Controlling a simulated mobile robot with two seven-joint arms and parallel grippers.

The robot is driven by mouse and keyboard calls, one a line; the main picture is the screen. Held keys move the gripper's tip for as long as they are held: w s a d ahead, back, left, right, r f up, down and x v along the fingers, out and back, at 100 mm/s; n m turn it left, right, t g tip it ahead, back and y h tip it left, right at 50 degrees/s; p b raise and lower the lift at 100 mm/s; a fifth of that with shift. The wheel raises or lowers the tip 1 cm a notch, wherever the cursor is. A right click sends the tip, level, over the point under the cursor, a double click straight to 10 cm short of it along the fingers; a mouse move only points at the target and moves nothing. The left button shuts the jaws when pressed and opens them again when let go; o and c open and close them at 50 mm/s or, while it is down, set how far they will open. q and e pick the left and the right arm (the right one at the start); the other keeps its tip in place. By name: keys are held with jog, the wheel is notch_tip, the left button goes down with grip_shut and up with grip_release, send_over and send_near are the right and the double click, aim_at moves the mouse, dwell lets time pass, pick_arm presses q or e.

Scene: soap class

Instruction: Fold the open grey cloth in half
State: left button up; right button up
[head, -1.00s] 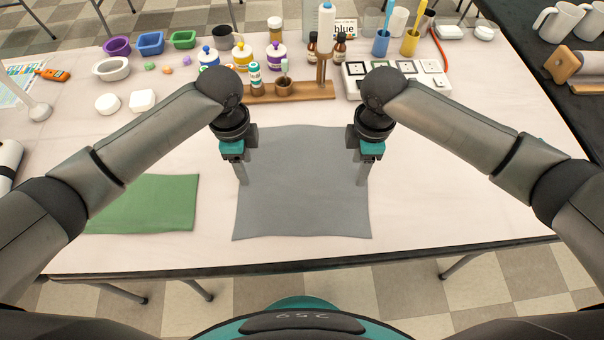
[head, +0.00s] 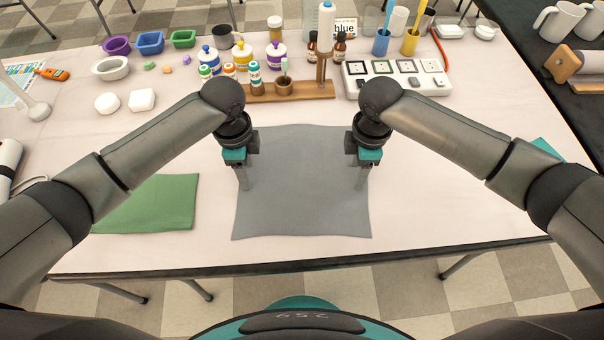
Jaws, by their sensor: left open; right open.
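The grey cloth (head: 302,190) lies flat and open on the table in front of me. Its near corners and side edges show; parts of its far corners are hidden by my grippers. My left gripper (head: 244,186) points down over the cloth's left edge, and it is open with nothing seen between its fingers. My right gripper (head: 361,184) points down over the cloth's right edge, also open and empty. I cannot tell whether the fingertips touch the cloth.
A folded-looking green cloth (head: 150,204) lies to the left on the table (head: 440,215). Beyond the grey cloth stand a wooden stand (head: 300,92), several bottles and a white switch panel (head: 397,80).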

pick_arm(q)
jog(key=shift+c, duration=0.5)
pick_arm(e)
jog(key=shift+c, duration=0.5)
pick_arm(q)
jog(key=shift+f, duration=0.1)
grip_shut()
pick_arm(e)
jog(key=shift+f, duration=0.1)
grip_shut()
jog(key=shift+s, duration=0.1)
pick_arm(q)
jog(key=shift+r, duration=0.2)
pick_arm(e)
jog(key=shift+r, duration=0.2)
